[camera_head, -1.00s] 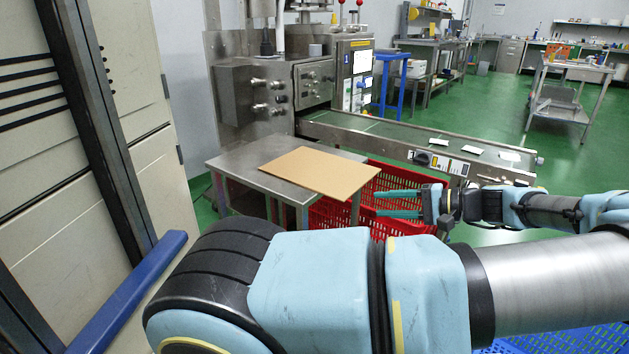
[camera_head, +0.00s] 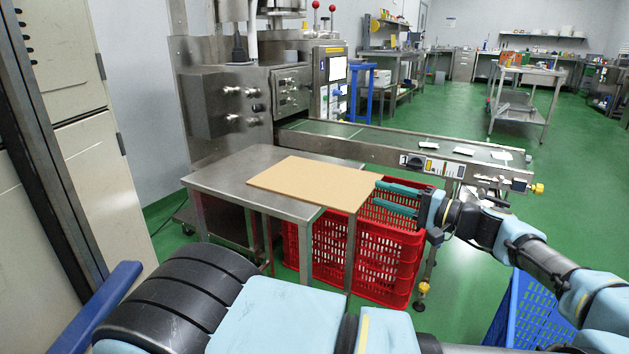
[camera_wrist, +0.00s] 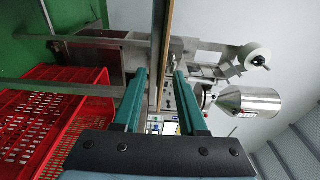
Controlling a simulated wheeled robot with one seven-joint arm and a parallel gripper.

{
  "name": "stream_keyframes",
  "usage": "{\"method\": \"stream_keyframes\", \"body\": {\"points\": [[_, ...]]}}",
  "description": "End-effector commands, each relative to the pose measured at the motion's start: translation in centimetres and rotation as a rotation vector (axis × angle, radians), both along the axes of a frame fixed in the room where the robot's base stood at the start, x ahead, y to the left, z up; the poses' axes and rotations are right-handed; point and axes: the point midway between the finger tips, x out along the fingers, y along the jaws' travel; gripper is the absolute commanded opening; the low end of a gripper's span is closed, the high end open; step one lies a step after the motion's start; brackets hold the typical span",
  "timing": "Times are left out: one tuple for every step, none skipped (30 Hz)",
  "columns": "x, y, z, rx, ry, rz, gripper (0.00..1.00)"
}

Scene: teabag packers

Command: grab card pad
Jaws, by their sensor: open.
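The card pad is a flat tan board (camera_head: 315,182) lying on the steel table (camera_head: 225,180), with its right end sticking out past the table's edge. My gripper (camera_head: 377,194) is at that right end, its two teal fingers pointing left, one above the other. In the wrist view the board (camera_wrist: 168,40) shows edge-on as a thin brown strip between the two spread fingers of my gripper (camera_wrist: 160,75). The fingers are open, with a gap on each side of the strip. How far the board reaches between them is hard to tell.
Red crates (camera_head: 385,250) stand under and beside the table, just below my gripper. A conveyor (camera_head: 400,150) with small white packets runs behind. A blue crate (camera_head: 525,315) is at the lower right. A cabinet (camera_head: 80,90) stands at the left.

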Motion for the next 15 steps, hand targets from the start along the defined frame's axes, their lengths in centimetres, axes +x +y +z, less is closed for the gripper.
{"method": "stream_keyframes", "body": {"points": [[0.2, 0.4, 0.0, 0.001, -0.001, 0.002, 0.41], [0.3, 0.6, 0.0, 0.001, -0.001, 0.002, 0.41], [0.5, 0.7, 0.0, 0.0, 0.0, 0.001, 0.41], [0.6, 0.9, 0.0, 0.001, 0.001, 0.001, 0.41], [0.7, 1.0, 0.0, 0.001, 0.001, 0.001, 0.41], [0.9, 1.4, 0.1, 0.001, 0.0, 0.002, 0.41], [1.0, 1.8, 0.1, 0.002, 0.001, 0.003, 0.41], [1.2, 2.2, 0.2, 0.002, 0.001, 0.004, 0.41], [1.5, 2.7, 0.3, 0.001, 0.0, 0.004, 0.41], [1.8, 3.1, 0.3, 0.001, -0.001, 0.004, 0.41], [2.0, 3.5, 0.4, 0.001, -0.001, 0.003, 0.41], [2.3, 4.0, 0.4, 0.001, 0.0, 0.004, 0.41], [2.6, 4.3, 0.4, 0.001, 0.0, 0.002, 0.41], [2.8, 4.5, 0.4, 0.002, 0.001, 0.002, 0.41], [3.0, 4.8, 0.4, 0.001, 0.002, 0.001, 0.41]]}}
